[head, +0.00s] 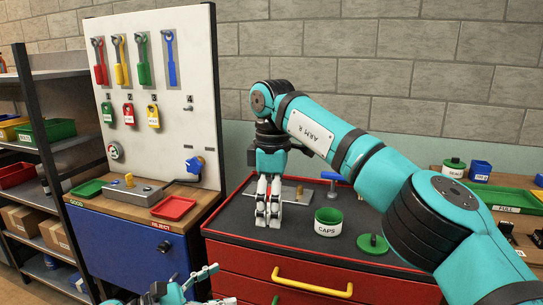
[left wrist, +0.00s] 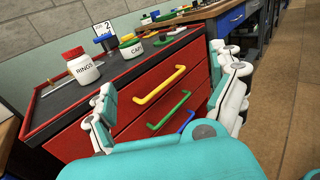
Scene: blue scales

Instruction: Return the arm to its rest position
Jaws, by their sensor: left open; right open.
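My right arm, marked ARM R, reaches in from the right in the head view. Its right gripper (head: 268,218) points down over the dark top of the red cabinet (head: 350,250), left of the green-rimmed CAPS tub (head: 327,228). Its fingers are open, and I see nothing held between them. My left gripper (head: 216,284) shows at the bottom edge of the head view, low in front of the cabinet. In the left wrist view the left gripper (left wrist: 163,70) has its fingers wide apart and empty, with the cabinet drawers beyond.
A white RINGS jar (left wrist: 84,70) with a red lid stands on the cabinet top. A yellow drawer handle (head: 312,284) juts out at the front. A blue bench with a red tray (head: 173,208) and a tool board (head: 160,90) stand left. Shelves (head: 40,150) stand farther left.

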